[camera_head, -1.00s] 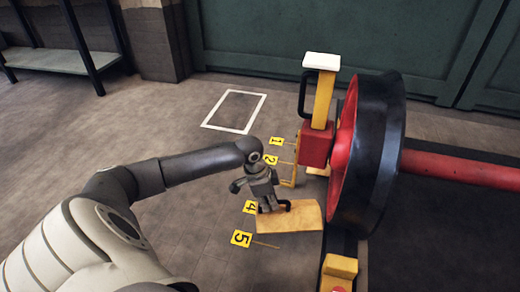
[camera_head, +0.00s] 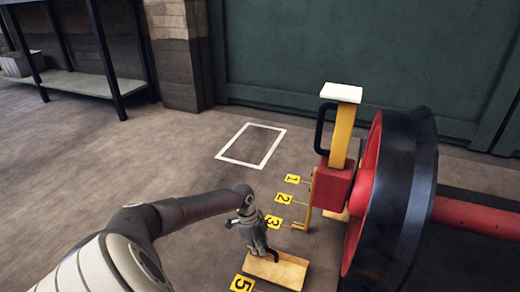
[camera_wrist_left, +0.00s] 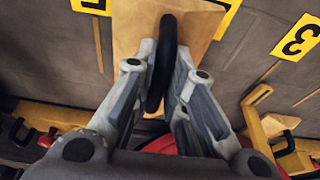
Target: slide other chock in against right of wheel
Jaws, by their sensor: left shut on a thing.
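The chock, a pale wooden block (camera_head: 288,270) with a black handle, lies on the floor left of the wheel, beside the yellow 5 marker. The wheel (camera_head: 412,190) has a black rim and a red face. A narrow gap shows between the chock's right end and the wheel. My left gripper (camera_head: 268,255) is shut on the black handle. In the left wrist view its two fingers (camera_wrist_left: 163,60) close on both sides of the handle (camera_wrist_left: 168,35), with the wood (camera_wrist_left: 200,22) beyond. Another wooden piece (camera_head: 338,215) shows partly behind the red block. My right gripper is out of view.
A red block (camera_head: 333,187) with a yellow post and white top stands left of the wheel. Numbered yellow markers (camera_head: 284,198) line the floor. A white outlined rectangle (camera_head: 251,145) is empty floor. A red axle (camera_head: 475,216) runs right from the wheel.

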